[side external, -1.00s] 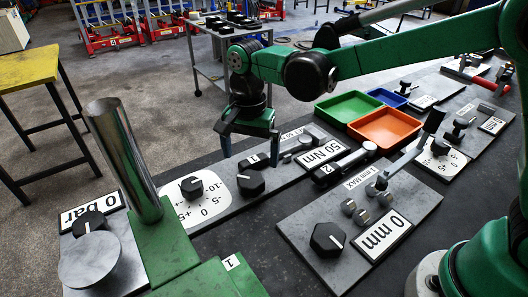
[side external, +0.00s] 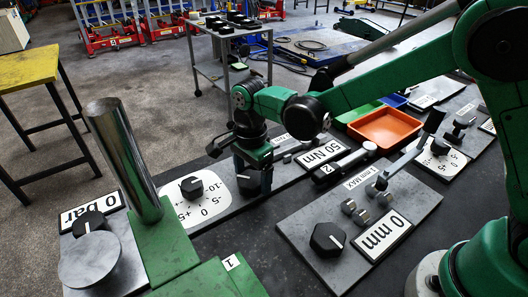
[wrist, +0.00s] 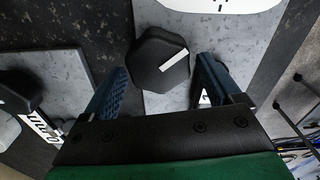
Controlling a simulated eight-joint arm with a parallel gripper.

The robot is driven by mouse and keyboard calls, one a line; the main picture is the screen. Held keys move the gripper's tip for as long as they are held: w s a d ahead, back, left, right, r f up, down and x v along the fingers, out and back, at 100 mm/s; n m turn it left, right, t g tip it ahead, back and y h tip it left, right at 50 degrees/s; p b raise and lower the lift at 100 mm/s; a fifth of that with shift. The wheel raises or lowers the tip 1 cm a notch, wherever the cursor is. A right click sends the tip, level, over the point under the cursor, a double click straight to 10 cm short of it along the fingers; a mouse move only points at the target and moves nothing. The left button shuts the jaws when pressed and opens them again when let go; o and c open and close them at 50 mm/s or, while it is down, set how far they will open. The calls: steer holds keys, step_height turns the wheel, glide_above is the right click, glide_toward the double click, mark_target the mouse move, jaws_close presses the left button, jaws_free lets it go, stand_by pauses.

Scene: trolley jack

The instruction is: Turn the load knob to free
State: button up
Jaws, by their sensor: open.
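A black six-sided knob (wrist: 160,62) with a white pointer line sits on a grey plate. In the wrist view it lies between and just ahead of my two blue fingers. My gripper (side external: 252,178) is open in the side view, pointing down over this knob (side external: 250,183), which the fingers partly hide. The fingers stand apart on either side of it, and I cannot tell if they touch it. No label reading load or free is legible; I cannot confirm from text which knob is the load knob.
On the same plate are a round dial knob (side external: 191,187) on a white scale and a 50 Nm sign (side external: 321,153). Another six-sided knob (side external: 327,239) is on the 0 mm plate. A tall metal cylinder (side external: 124,160) stands at left. An orange tray (side external: 385,128) lies behind.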

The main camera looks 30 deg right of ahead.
steer(key=shift+f, duration=0.25)
steer(key=c, duration=1)
